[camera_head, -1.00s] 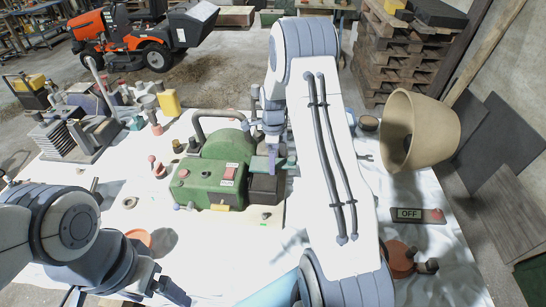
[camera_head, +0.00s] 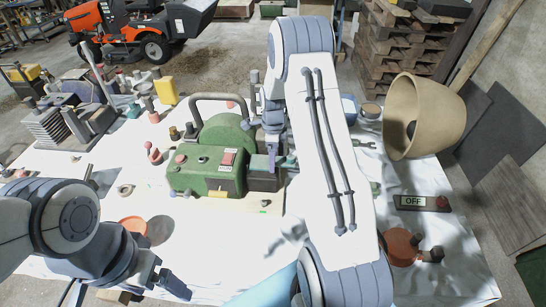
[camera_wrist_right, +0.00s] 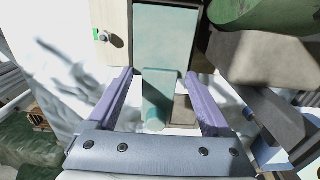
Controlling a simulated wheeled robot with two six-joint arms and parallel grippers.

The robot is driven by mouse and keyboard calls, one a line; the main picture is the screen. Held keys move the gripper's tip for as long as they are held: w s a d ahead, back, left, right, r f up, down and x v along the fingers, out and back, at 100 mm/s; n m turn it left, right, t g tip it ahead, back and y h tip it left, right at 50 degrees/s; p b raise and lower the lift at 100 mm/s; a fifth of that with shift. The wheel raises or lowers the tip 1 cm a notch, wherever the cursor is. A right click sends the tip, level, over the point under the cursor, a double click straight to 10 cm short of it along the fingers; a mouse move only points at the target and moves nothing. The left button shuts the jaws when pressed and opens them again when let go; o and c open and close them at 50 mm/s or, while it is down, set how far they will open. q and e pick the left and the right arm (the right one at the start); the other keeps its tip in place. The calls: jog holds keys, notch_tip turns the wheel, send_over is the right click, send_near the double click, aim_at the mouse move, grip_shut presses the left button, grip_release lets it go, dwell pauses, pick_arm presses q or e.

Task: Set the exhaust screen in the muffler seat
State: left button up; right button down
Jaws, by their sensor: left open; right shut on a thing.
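The green engine unit (camera_head: 205,170) with a red switch sits on the white-covered table, with a dark block (camera_head: 263,181) at its right end. My right gripper (camera_head: 273,158), with purple fingers, is over that block. In the right wrist view its fingers (camera_wrist_right: 158,90) are shut on a teal piece with a rounded stem (camera_wrist_right: 157,105), which looks like the exhaust screen; it also shows in the head view (camera_head: 289,161). Whether it touches the block is unclear, and I cannot make out the muffler seat. My left gripper (camera_head: 172,285) is open and empty at the front left.
A tan pot (camera_head: 425,115), an OFF sign (camera_head: 420,202) and an orange round piece (camera_head: 402,247) lie to the right. A finned engine (camera_head: 72,125) and several small parts stand at the left. The front middle of the table is mostly clear.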

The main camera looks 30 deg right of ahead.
jog(key=shift+f, duration=0.15)
dwell(0.8)
jog(key=shift+f+b, duration=0.75)
jog(key=shift+f, duration=0.15)
jog(key=shift+r+p, duration=0.7)
jog(key=shift+r, duration=0.2)
jog(key=shift+f, duration=0.3)
jog(key=shift+f+b, duration=0.6)
jog(key=shift+b, duration=0.05)
grip_release()
jog(key=shift+r, duration=0.1)
notch_tip(320, 180, up, 10)
jog(key=b, duration=0.3)
jog(key=shift+r, duration=0.2)
